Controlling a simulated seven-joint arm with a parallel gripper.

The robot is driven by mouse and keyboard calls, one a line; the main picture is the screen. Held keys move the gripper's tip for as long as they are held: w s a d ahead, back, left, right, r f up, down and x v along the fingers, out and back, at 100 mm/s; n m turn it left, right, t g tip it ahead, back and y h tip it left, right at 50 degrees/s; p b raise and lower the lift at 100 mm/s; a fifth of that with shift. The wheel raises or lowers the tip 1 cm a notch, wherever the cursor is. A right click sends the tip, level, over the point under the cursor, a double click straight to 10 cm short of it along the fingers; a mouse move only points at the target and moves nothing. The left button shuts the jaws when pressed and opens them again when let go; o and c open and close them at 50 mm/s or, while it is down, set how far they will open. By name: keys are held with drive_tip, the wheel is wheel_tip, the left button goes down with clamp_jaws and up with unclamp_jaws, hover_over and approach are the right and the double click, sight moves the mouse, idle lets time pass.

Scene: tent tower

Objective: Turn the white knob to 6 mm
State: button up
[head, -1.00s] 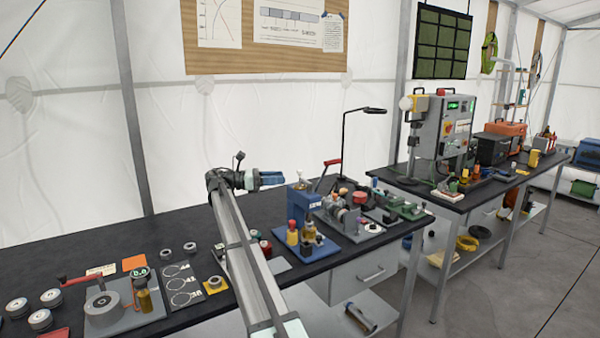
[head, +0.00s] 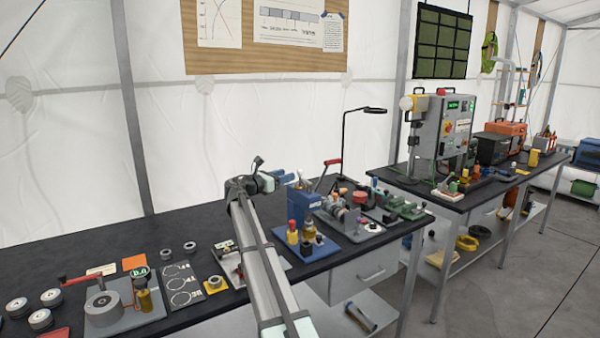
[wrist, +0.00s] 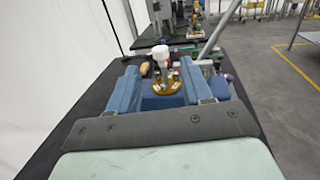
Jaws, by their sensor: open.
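The white knob (head: 300,174) is small and sits on top of the blue block-shaped device (head: 303,204) on the bench. It also shows in the wrist view (wrist: 161,55), ahead of and between my finger tips. My gripper (head: 291,178) is just left of the knob at about its height in the head view. In the wrist view my gripper (wrist: 172,82) is open, with a blue finger on each side and no knob between them. A gold disc with small metal parts (wrist: 162,86) shows between the fingers. I cannot read any millimetre scale.
A red-handled lever (head: 332,163) and a grey machine (head: 340,214) stand right of the blue device. A lamp (head: 345,140) rises behind. The black bench (head: 100,240) is clear at the back left.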

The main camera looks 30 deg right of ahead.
sight(300, 170)
drive_tip(key=d, duration=0.2)
drive_tip(key=w+d, duration=0.1)
drive_tip(key=d, duration=0.5)
drive_tip(key=shift+w+d, duration=0.15)
drive_tip(key=shift+w, duration=0.05)
drive_tip(key=shift+c, duration=0.3)
clamp_jaws()
